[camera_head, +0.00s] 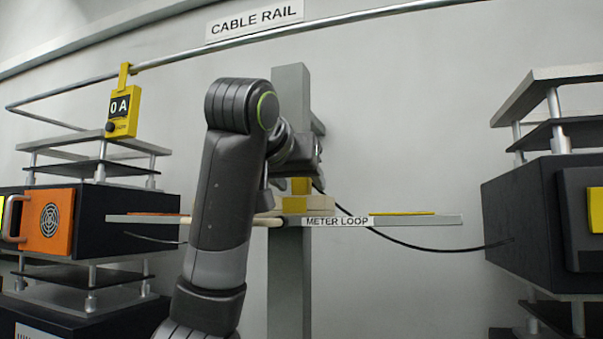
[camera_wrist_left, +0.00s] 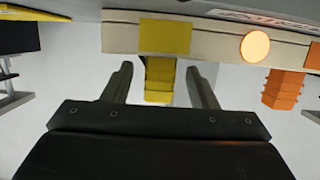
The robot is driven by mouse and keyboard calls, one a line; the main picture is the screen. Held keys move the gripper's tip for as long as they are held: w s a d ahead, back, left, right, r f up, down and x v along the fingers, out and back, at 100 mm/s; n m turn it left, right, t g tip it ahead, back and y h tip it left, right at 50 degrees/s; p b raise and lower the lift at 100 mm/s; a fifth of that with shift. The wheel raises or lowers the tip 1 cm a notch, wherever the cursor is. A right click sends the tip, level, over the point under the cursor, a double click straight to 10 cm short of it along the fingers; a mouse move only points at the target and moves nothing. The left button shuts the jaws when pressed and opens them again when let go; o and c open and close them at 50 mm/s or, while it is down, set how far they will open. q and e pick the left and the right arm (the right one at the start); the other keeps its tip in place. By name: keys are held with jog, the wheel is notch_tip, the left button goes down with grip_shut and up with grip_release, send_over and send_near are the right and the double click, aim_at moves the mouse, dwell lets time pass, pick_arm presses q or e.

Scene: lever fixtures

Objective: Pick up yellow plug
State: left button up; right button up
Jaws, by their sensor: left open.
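The yellow plug (camera_head: 301,186) stands up from a cream block (camera_head: 318,205) on the shelf labelled METER LOOP, just right of my left arm's wrist. In the left wrist view, the ribbed yellow plug (camera_wrist_left: 159,82) sits at a yellow patch on the cream block (camera_wrist_left: 120,37). My left gripper (camera_wrist_left: 160,68) is open, with one finger on each side of the plug and visible gaps to both. I cannot tell how deep the plug sits between the fingers. In the head view my arm hides most of this gripper. My right gripper is not in view.
An orange plug (camera_wrist_left: 283,89) and a round pale orange disc (camera_wrist_left: 255,46) are on the same block. The shelf (camera_head: 440,219) hangs on a grey post (camera_head: 290,280). Dark cabinets stand left (camera_head: 110,220) and right (camera_head: 520,220). A black cable (camera_head: 400,240) runs rightward.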

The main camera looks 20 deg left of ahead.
pick_arm(q)
jog(key=shift+w+f, duration=0.15)
jog(key=shift+w, duration=0.1)
jog(key=c, duration=1.1)
jog(key=shift+r, duration=0.2)
